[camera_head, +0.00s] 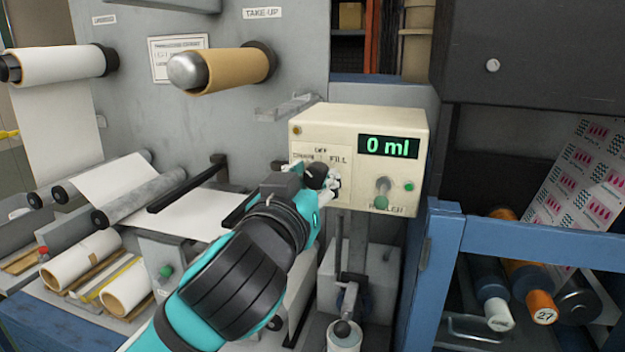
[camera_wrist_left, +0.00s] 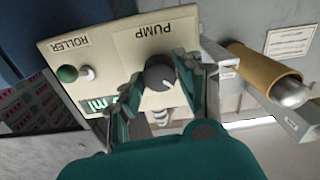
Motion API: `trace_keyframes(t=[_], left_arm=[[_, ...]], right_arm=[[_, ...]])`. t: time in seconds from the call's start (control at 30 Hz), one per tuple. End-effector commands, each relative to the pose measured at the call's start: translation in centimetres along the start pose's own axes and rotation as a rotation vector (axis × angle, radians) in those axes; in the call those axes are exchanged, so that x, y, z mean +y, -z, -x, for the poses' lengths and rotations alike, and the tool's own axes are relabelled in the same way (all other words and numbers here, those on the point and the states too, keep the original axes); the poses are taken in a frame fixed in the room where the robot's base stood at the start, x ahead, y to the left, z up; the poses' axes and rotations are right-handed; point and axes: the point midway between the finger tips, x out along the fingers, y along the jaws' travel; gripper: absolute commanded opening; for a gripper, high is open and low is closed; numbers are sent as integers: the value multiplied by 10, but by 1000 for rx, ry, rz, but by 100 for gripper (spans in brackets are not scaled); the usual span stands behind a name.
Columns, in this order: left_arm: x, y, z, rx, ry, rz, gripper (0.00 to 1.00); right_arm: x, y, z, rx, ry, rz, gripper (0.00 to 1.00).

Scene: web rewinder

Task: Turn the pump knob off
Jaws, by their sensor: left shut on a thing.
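The cream control box (camera_head: 310,125) has a pump panel with OFF, DRAW and FILL labels, and a display (camera_head: 389,147) reading 0 ml. The dark round pump knob (camera_wrist_left: 158,74) shows in the left wrist view below an upside-down PUMP label. A white mark on it points toward the lower right of that view. My left gripper (camera_wrist_left: 163,80) is shut on the knob, one finger on each side. In the head view my left gripper (camera_head: 322,183) reaches the panel from the lower left and hides most of the knob and part of the labels. My right gripper is not in view.
A roller switch (camera_head: 382,186) and green button (camera_head: 408,186) sit right of the pump panel. The brown take-up core (camera_head: 235,70) sticks out at upper left. A clear bracket (camera_head: 285,107) is close to the box's left. A blue frame rail (camera_head: 540,240) is at right.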

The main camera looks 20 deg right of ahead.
Motion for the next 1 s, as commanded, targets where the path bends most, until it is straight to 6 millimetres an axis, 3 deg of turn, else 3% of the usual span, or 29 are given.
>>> trace_keyframes(t=[0.27,1.0], left_arm=[[0,0,0,0,1,-105,4],[1,1,0,2,1,-668,4]], right_arm=[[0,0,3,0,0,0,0],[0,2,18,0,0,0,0]])
